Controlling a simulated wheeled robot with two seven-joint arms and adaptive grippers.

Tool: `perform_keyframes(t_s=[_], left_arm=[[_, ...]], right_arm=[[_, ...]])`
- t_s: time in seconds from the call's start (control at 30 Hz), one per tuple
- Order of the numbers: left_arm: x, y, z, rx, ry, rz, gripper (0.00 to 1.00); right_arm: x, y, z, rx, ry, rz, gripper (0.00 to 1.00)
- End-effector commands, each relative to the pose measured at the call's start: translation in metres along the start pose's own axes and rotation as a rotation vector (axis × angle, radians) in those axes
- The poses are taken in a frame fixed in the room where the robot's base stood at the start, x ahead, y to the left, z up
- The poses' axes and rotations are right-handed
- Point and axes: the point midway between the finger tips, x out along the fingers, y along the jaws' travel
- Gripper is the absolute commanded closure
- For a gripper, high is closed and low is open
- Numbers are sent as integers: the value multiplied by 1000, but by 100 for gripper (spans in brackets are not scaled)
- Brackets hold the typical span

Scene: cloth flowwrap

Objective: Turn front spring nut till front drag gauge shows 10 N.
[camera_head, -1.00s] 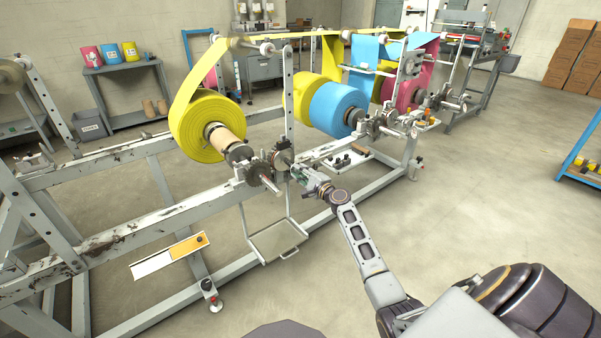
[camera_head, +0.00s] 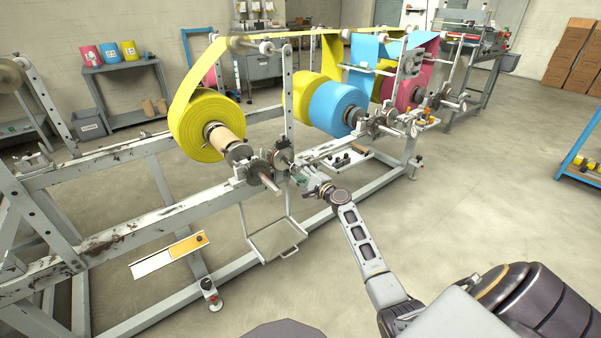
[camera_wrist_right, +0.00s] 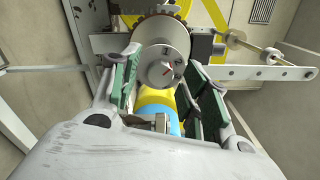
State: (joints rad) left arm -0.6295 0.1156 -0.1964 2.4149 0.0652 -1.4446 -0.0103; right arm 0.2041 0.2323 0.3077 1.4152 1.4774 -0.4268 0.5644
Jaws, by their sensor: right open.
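My right gripper (camera_head: 306,181) is at the front brake hardware beside the front yellow roll (camera_head: 205,125). In the right wrist view its green-padded fingers (camera_wrist_right: 160,82) are apart and hold nothing. I cannot pick out the front spring nut with certainty. My left gripper is not in view.
A grey steel frame (camera_head: 160,215) carries the rolls. A grey tray (camera_head: 277,240) hangs below the gripper. Blue (camera_head: 338,107) and pink rolls stand further along. In the wrist view a perforated bar (camera_wrist_right: 265,73) lies close by on the right.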

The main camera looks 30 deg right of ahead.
Motion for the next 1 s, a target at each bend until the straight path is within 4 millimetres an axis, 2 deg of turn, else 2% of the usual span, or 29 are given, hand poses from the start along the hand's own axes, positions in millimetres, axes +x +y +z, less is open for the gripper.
perform_keyframes(t_s=[1.0], left_arm=[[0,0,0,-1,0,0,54]], right_arm=[[-84,1,0,0,1,0,54]])
